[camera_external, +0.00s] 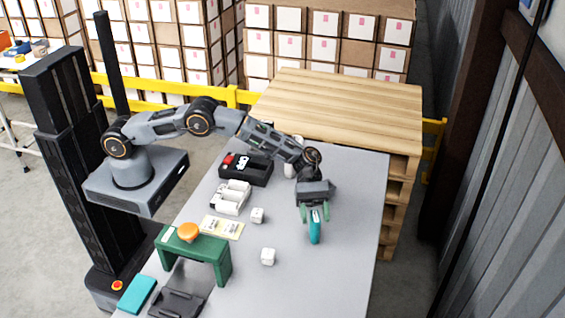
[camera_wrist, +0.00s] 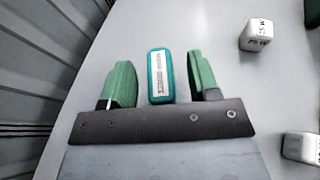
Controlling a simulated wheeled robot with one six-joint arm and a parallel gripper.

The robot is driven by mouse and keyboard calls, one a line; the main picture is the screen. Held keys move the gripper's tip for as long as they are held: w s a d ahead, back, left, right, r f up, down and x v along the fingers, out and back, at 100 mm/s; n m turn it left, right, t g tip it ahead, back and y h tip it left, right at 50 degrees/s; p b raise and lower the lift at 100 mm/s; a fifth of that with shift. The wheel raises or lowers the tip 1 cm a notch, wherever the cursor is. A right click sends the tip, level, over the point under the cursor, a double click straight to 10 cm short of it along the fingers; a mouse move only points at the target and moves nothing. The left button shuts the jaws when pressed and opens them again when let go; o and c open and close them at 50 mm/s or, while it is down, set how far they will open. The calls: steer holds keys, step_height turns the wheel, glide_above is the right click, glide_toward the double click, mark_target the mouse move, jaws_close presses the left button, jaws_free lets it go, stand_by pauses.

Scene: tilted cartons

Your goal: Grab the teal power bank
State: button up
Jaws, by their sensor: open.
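The teal power bank (camera_external: 315,230) is a small rounded block on the grey table, right of centre. In the wrist view the teal power bank (camera_wrist: 160,75) has a white printed label on its face. My gripper (camera_external: 314,211) is pointed down at it, with green fingers on either side. In the wrist view my gripper (camera_wrist: 160,76) is open, with the power bank between the fingers and a visible gap on both sides. Whether the fingers are level with its sides in height, I cannot tell.
White cubes (camera_external: 268,257) (camera_wrist: 257,34) lie left of the power bank in the external view. A green stand (camera_external: 193,246) with an orange item (camera_external: 188,232), a flat teal block (camera_external: 138,294) and dark trays (camera_external: 246,169) occupy the left side. The table's right side is clear.

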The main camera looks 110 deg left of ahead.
steer(key=shift+w+d+f, duration=0.15)
steer(key=shift+d, duration=0.2)
steer(key=shift+c, duration=0.4)
jaws_close()
